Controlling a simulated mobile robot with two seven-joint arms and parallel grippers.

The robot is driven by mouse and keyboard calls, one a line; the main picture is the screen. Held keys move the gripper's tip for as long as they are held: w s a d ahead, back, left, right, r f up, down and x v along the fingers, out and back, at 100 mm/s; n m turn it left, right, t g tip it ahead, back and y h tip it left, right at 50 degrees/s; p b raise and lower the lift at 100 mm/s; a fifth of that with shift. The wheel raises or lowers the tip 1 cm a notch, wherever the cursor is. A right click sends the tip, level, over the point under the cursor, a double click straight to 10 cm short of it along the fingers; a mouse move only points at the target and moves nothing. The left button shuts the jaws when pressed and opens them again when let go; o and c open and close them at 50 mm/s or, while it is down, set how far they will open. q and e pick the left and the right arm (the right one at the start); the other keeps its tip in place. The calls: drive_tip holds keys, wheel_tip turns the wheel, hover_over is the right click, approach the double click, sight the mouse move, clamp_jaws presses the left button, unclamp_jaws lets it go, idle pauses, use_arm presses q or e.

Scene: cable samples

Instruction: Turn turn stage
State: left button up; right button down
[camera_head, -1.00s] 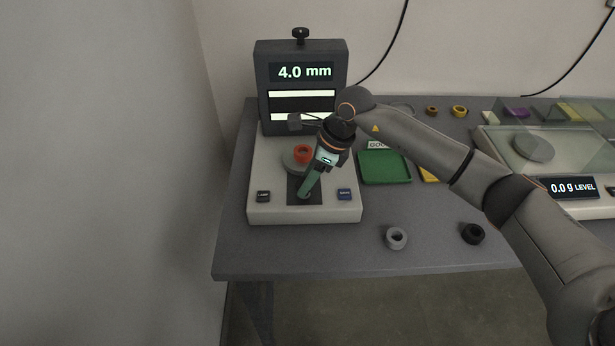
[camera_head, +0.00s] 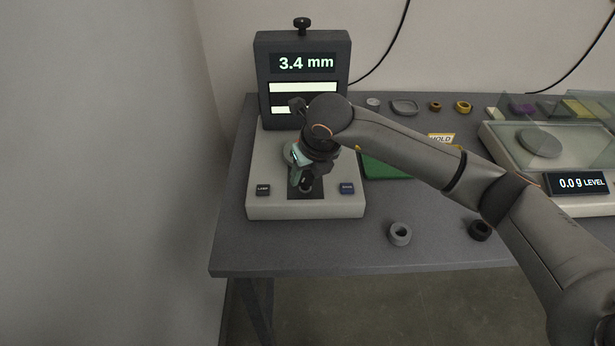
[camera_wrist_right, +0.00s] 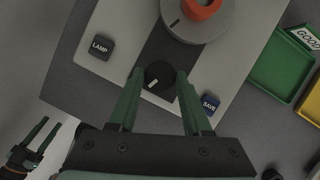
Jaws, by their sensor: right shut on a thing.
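The measuring device (camera_head: 260,205) has a pale base and an upright screen (camera_head: 303,62) reading 3.4 mm. Its round grey stage (camera_wrist_right: 175,25) carries a red ring (camera_wrist_right: 203,8) in the right wrist view; in the head view my arm mostly hides them. A black knob (camera_wrist_right: 159,75) with a white mark sits in front of the stage on a dark strip. My right gripper (camera_head: 304,180) points down over this strip, its green fingers shut on the knob, one on each side. My left gripper (camera_wrist_right: 38,140) shows at the lower left of the right wrist view, fingers apart and empty.
LAMP (camera_head: 263,189) and SAVE (camera_head: 346,188) buttons flank the knob. A green tray (camera_head: 385,169) is to the right, partly behind my arm. A grey ring (camera_head: 400,233) and a black ring (camera_head: 480,230) lie in front.

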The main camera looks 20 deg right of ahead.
drive_tip(key=shift+a+f+m+h+b, duration=0.1)
drive_tip(key=shift+m+h+b, duration=0.35)
drive_tip(key=shift+m, duration=0.55)
drive_tip(key=shift+a+m+h+b, duration=0.1)
drive_tip(key=shift+m+h+b, duration=0.25)
drive_tip(key=shift+m, duration=0.55)
drive_tip(key=shift+m+h+b, duration=0.3)
drive_tip(key=shift+m+b, duration=0.25)
drive_tip(key=shift+m, duration=0.55)
use_arm(q)
drive_tip(key=shift+w+d+f+b, duration=0.15)
drive_tip(key=shift+w+d+f, duration=0.2)
drive_tip(key=shift+f, duration=0.2)
drive_tip(key=shift+w+d+f+b, duration=0.15)
drive_tip(key=shift+w+d+f, duration=0.1)
drive_tip(key=shift+d+f, duration=0.25)
use_arm(e)
drive_tip(key=shift+a+m+g+h, duration=0.1)
drive_tip(key=shift+m+g+h, duration=0.25)
drive_tip(key=shift+m, duration=0.35)
use_arm(q)
drive_tip(key=shift+s+f, duration=0.1)
drive_tip(key=shift+s, duration=0.05)
use_arm(e)
drive_tip(key=shift+c, duration=1.8)
unclamp_jaws()
